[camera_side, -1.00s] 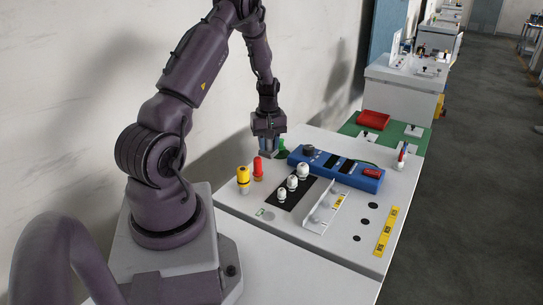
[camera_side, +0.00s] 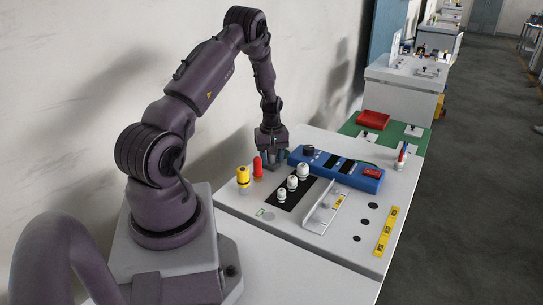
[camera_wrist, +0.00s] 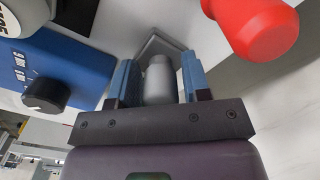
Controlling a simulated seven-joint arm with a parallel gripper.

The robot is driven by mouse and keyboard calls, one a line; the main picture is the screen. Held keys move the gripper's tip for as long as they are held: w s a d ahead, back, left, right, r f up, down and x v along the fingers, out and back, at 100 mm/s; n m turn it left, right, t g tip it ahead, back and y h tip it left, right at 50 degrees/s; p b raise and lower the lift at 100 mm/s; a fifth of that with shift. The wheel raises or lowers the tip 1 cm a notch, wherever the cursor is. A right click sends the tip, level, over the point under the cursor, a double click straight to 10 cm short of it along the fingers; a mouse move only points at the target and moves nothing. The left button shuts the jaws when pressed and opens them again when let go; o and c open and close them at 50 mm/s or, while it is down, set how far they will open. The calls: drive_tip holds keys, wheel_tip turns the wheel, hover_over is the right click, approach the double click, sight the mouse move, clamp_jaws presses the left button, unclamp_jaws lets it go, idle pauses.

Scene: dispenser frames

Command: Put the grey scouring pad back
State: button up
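My gripper (camera_side: 273,163) is low over the back part of the white bench top, behind the row of white knobs. In the wrist view my two blue fingers (camera_wrist: 161,80) stand on either side of a grey rounded piece (camera_wrist: 160,82), with what look like narrow gaps beside it. A grey angular plate (camera_wrist: 152,47) shows just beyond that piece. I cannot tell whether the rounded piece or the plate is the grey scouring pad. In the side view the spot under my fingers is hidden.
A red knob (camera_side: 258,166) stands close left of my gripper, also near in the wrist view (camera_wrist: 262,28). A yellow knob (camera_side: 243,175) is farther left. A blue control box (camera_side: 340,170) lies to the right. Several white knobs (camera_side: 292,183) and a white bracket (camera_side: 318,215) are in front.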

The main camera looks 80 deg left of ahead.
drive_tip(key=shift+o, duration=0.7)
drive_tip(key=shift+r, duration=0.1)
wheel_tip(320, 180, up, 12)
drive_tip(key=shift+f, duration=0.1)
drive_tip(key=w+d+r+m+t, duration=0.15)
drive_tip(key=d+r+m, duration=0.25)
drive_tip(key=d+r, duration=0.45)
drive_tip(key=w+d+r+m+t, duration=0.1)
drive_tip(key=w+d+r+m, duration=0.25)
drive_tip(key=d+r, duration=0.55)
drive_tip(key=s+d+r+m+t, duration=0.1)
drive_tip(key=s+d+r+m, duration=0.1)
drive_tip(key=s+d+m, duration=0.3)
drive_tip(key=s+d+r+m+t, duration=0.1)
drive_tip(key=s+d+m, duration=0.4)
drive_tip(key=d, duration=0.8)
drive_tip(key=shift+s+d+r+t, duration=0.4)
drive_tip(key=shift+s+t, duration=0.15)
drive_tip(key=shift+s, duration=0.4)
